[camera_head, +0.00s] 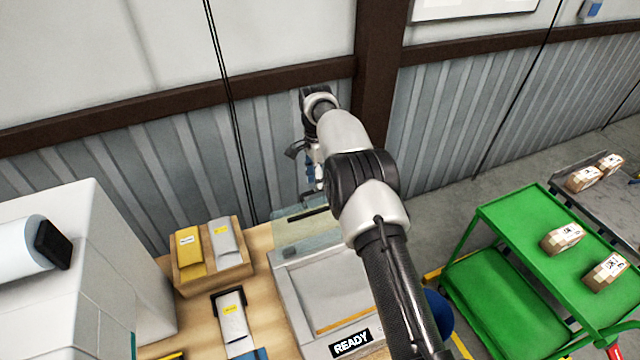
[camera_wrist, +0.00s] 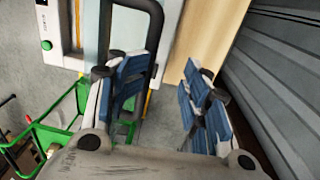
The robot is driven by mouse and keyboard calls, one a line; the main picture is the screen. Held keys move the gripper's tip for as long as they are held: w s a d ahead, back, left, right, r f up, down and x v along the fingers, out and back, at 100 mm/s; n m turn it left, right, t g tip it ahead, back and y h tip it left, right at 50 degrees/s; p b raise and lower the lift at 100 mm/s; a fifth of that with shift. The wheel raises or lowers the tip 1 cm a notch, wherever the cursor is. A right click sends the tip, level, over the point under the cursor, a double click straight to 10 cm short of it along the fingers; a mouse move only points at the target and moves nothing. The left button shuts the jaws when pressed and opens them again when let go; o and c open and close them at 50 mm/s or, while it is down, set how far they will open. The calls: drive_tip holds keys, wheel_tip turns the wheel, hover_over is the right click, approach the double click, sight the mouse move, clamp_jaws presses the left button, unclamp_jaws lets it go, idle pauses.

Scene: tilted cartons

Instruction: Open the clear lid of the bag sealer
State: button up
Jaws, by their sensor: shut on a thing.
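The bag sealer (camera_head: 285,290) is a grey-white machine with a READY label at the front of the wooden table. Its clear lid (camera_head: 291,233) is a pale green see-through panel at the machine's far end, seemingly raised; its exact angle is hard to tell. In the wrist view the lid (camera_wrist: 124,32) is a pale strip beside the white body, with a black looped handle (camera_wrist: 156,22). My gripper (camera_head: 313,188), with blue-padded fingers (camera_wrist: 160,75), is at the lid's far side, shut on the handle; the contact is partly hidden behind the left finger.
A carton with yellow and grey packets (camera_head: 212,262) and a holder with one packet (camera_head: 233,322) stand left of the sealer. A large white machine (camera_head: 100,270) is farther left. A green cart (camera_head: 530,225) stands right. The corrugated wall is close behind my gripper.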

wheel_tip(320, 180, up, 6)
idle(0.7)
